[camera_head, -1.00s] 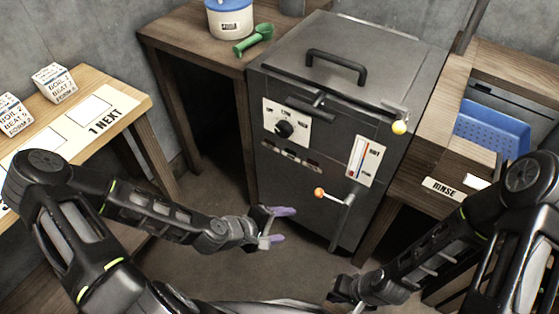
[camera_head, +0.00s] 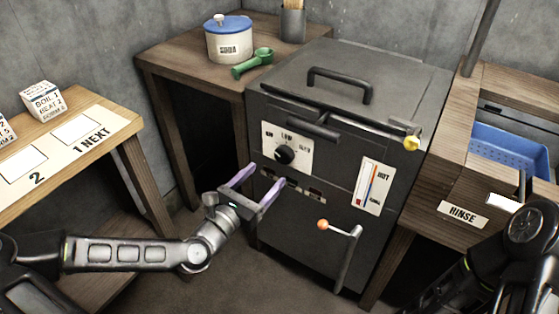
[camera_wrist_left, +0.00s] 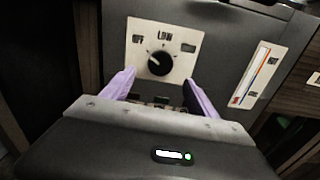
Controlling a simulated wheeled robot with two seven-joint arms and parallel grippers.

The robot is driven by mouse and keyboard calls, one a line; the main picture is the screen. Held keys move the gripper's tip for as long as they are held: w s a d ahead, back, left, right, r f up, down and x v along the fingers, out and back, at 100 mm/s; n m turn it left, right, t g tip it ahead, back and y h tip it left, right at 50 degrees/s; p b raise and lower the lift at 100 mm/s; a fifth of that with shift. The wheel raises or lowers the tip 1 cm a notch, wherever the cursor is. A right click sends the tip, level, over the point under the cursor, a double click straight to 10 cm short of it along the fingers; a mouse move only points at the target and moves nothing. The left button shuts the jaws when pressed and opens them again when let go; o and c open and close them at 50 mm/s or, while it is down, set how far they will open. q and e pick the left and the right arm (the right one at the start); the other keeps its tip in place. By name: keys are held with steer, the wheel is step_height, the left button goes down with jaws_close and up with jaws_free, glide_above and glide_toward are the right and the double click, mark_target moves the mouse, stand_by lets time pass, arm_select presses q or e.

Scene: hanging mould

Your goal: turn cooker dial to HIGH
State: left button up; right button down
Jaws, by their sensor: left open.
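The black cooker dial (camera_head: 285,154) sits on a white plate (camera_head: 300,142) on the front of the dark metal cooker (camera_head: 335,130). The plate carries several labels; LOW reads at the top. In the left wrist view the dial (camera_wrist_left: 159,63) shows between and beyond the fingertips, and its pointer mark is too small to read surely. My left gripper (camera_head: 258,180) is open, with purple fingers pointing up toward the dial from below and left. It appears empty and apart from the dial. In the left wrist view the fingers (camera_wrist_left: 160,85) stand either side.
An orange-knobbed lever (camera_head: 345,250) and a HOT gauge (camera_head: 372,186) are on the cooker front. A yellow-ended bar (camera_head: 411,143) crosses its top edge. Wooden tables flank it, holding a lidded pot (camera_head: 229,42), green scoop (camera_head: 252,64) and blue tray (camera_head: 505,150).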

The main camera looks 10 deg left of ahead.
mark_target(281, 159)
arm_select(q)
steer(key=shift+w, duration=0.1)
steer(key=b+x, duration=0.1)
steer(key=x, duration=0.5)
steer(key=shift+w+d+f+b, duration=0.15)
steer(key=shift+w+b, duration=0.1)
steer(key=shift+b, duration=0.15)
steer(key=shift+w+d, duration=0.15)
steer(key=shift+w, duration=0.35)
steer(key=c, duration=1.4)
